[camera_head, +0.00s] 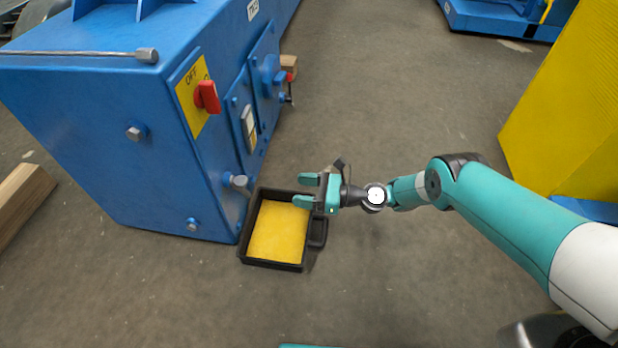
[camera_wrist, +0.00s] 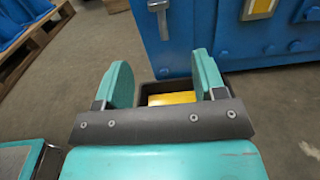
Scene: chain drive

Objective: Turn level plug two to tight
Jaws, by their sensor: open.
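The blue housing (camera_head: 90,110) carries several hex-headed plugs, and I cannot tell which is level plug two. One plug (camera_head: 136,132) is on the front face, and another (camera_head: 192,224) is low on that face. A third plug (camera_head: 238,182) sticks out of the right side above the tray; a silver plug (camera_wrist: 160,18) shows in the wrist view. No tight marking is readable. My gripper (camera_head: 305,190) is open and empty, apart from the plugs, over the tray's right edge. Its two teal fingers (camera_wrist: 164,82) point at the housing.
A black tray (camera_head: 243,250) with yellow contents lies on the floor under the side plug. A red OFF switch (camera_head: 207,97) and a sight glass (camera_head: 249,128) are on the housing side. A yellow block (camera_head: 565,110) stands right.

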